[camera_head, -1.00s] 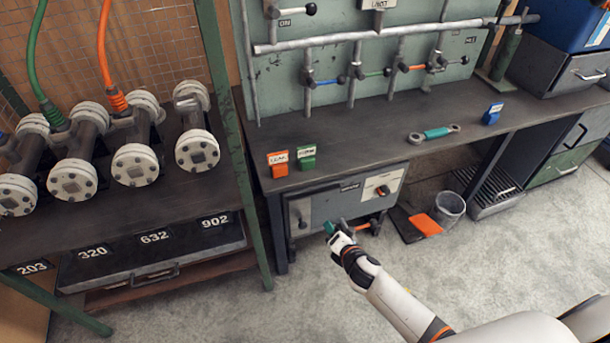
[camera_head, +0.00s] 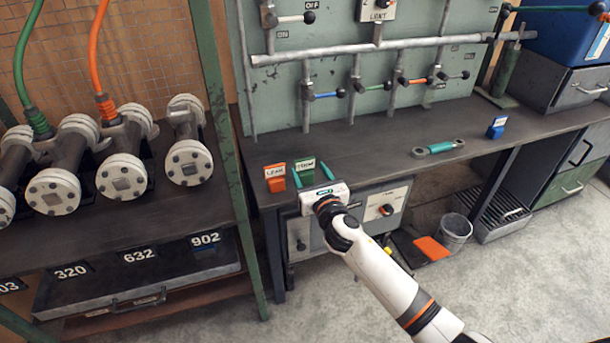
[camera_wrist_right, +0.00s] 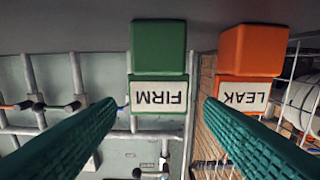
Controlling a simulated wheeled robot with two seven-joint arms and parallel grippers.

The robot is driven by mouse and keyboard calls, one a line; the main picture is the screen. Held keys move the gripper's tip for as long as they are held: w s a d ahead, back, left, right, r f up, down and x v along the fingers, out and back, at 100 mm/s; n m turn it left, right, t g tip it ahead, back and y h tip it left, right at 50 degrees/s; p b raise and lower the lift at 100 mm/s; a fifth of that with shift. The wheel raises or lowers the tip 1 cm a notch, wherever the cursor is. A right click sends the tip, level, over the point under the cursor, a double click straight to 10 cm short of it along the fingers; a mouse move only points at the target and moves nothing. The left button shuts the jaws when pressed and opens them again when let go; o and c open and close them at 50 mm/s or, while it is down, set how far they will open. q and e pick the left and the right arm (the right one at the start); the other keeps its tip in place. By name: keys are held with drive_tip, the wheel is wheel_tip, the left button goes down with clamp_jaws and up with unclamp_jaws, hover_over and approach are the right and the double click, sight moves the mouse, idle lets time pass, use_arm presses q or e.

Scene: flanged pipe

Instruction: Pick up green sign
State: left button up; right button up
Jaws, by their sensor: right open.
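The green sign (camera_head: 304,169), a small block with a white label, stands on the dark workbench near its front left edge. In the right wrist view the green sign (camera_wrist_right: 159,65) shows upside down with the label FIRM. My right gripper (camera_head: 310,176) is open, its two teal fingers reaching toward the sign from the front. In the right wrist view the fingers spread apart below the green sign, with nothing between them. The fingers partly hide the sign in the head view. My left gripper is not in view.
An orange sign (camera_head: 275,176) labelled LEAK stands close to the left of the green one. A green shelf post (camera_head: 228,150) rises at the left.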

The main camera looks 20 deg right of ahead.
sight(306, 165)
drive_tip(key=w, duration=0.1)
drive_tip(key=w+b, duration=0.1)
drive_tip(key=w, duration=0.3)
drive_tip(key=shift+f, duration=0.3)
drive_tip(key=shift+s, duration=0.1)
drive_tip(key=c, duration=0.8)
drive_tip(key=shift+r, duration=0.15)
